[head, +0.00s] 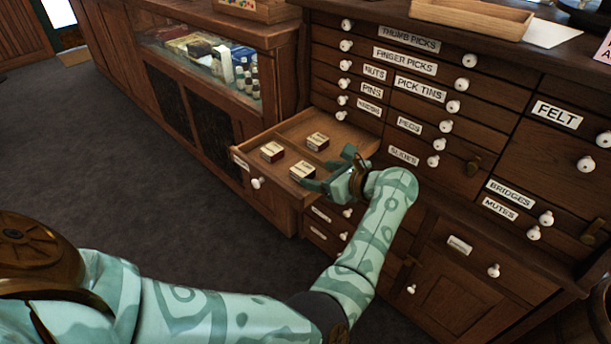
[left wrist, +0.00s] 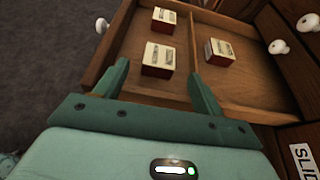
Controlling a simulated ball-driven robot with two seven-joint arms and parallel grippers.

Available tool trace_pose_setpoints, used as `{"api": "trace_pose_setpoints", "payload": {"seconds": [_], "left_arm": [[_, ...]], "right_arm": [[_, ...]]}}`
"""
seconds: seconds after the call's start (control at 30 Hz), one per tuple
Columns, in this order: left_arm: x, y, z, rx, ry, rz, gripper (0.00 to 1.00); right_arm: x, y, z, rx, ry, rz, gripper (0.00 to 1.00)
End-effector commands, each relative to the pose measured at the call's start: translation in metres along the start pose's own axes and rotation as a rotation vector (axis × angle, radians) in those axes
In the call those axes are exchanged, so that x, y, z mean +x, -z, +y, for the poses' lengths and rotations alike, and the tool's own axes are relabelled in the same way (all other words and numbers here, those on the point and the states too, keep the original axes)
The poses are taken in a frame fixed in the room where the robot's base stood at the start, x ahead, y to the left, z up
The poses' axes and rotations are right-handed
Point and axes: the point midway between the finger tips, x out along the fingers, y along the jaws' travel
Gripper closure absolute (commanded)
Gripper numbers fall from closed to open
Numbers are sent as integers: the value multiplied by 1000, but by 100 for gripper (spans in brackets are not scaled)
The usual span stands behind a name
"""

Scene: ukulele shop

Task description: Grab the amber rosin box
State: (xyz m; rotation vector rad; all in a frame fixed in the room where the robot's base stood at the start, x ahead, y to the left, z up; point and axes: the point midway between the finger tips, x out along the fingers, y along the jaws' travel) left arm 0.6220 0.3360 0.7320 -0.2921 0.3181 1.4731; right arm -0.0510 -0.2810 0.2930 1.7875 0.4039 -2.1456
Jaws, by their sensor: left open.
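Three small boxes with pale printed tops and dark reddish sides lie in an open drawer (head: 241,163). One box (head: 302,171) is nearest my left gripper (head: 328,170), a second box (head: 272,151) lies toward the drawer front, and a third box (head: 318,141) lies across a divider. I cannot tell which is the amber rosin box. My left gripper is open and empty over the drawer's near side. In the left wrist view, the nearest box (left wrist: 158,60) appears between and beyond the fingertips. My right gripper is not in view.
The drawer's wooden side walls and thin divider (left wrist: 194,50) bound the boxes. A labelled drawer cabinet (head: 400,107) with white knobs rises behind. The dark floor before the case is clear.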

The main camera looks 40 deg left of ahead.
Motion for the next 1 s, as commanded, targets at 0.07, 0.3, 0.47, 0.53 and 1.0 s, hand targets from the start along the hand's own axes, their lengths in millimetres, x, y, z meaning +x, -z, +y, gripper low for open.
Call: {"api": "trace_pose_setpoints", "payload": {"seconds": [0.07,0.3,0.47,0.53,1.0], "left_arm": [[5,1,0,0,0,0,31],[43,2,0,1,-2,0,31],[54,-1,0,0,0,0,31],[55,-2,0,-1,0,0,31],[54,-2,0,-1,1,-1,79]], "right_arm": [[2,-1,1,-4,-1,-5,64],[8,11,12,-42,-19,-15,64],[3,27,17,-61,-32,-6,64],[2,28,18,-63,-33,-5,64],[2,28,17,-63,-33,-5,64]]}}
